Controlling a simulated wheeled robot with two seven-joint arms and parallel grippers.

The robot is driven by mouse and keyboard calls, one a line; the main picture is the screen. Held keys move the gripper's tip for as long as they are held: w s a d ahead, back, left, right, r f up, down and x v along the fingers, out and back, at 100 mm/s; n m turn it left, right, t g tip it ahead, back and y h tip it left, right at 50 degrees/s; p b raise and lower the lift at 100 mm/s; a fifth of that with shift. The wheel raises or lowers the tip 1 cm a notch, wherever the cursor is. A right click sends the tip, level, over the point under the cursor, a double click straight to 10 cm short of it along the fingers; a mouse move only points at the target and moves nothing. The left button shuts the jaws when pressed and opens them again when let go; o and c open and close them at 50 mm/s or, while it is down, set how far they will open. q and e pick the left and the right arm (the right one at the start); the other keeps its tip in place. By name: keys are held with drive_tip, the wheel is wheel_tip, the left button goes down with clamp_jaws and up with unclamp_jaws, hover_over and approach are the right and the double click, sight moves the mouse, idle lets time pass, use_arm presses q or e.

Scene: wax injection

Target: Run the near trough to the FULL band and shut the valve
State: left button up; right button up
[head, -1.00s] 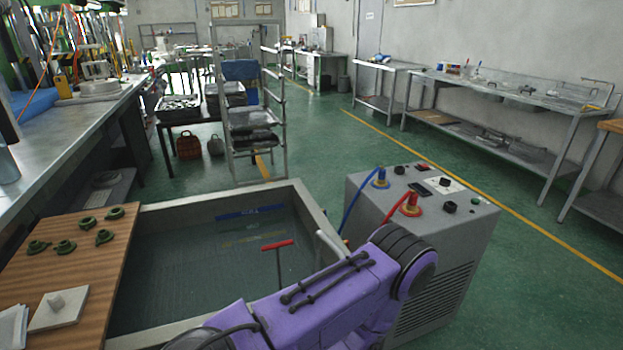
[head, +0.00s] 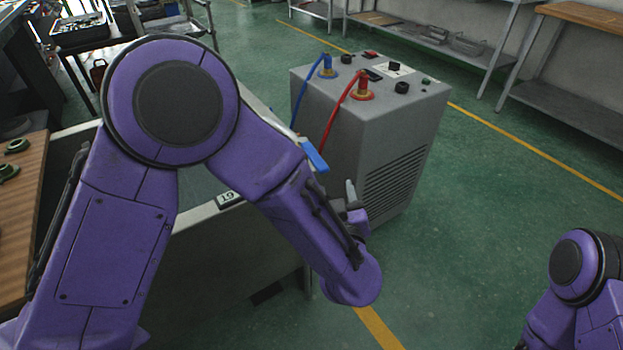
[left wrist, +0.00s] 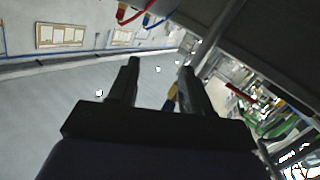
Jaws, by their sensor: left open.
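The near trough (head: 195,216) is a grey metal tank with liquid in it, mostly hidden behind my purple left arm in the head view. Its level bands are hidden. A flat blue piece (head: 314,157) shows by the trough's right corner; I cannot tell if it is the valve lever. In the left wrist view my left gripper (left wrist: 160,75) is open, its two dark fingers apart. A small yellow and blue part (left wrist: 171,98) shows between them; I cannot tell its distance. A metal pipe (left wrist: 215,35) and a red handle (left wrist: 238,92) lie to the right.
A grey cabinet (head: 340,115) with red and blue hoses stands right behind the trough. A wooden board (head: 22,220) with green parts is at the left. Green floor is open to the right. My right arm shows at lower right, its gripper out of view.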

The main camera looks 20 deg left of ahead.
sight(314, 154)
use_arm(q)
drive_tip(key=s+r+y, duration=0.2)
drive_tip(key=s+d+r+n+g+y+b, duration=0.1)
drive_tip(key=r+y, duration=0.1)
drive_tip(key=r, duration=0.1)
drive_tip(key=s+r+g+y, duration=0.1)
drive_tip(key=s+r+y, duration=0.1)
drive_tip(key=shift+s+d+r+n, duration=0.3)
drive_tip(key=shift+r, duration=0.05)
drive_tip(key=shift+a, duration=0.15)
drive_tip(key=b+x, duration=0.1)
drive_tip(key=x, duration=0.9)
drive_tip(key=shift+a, duration=0.15)
use_arm(e)
wheel_tip(314, 154, down, 4)
drive_tip(key=shift+r, duration=0.1)
use_arm(q)
clamp_jaws()
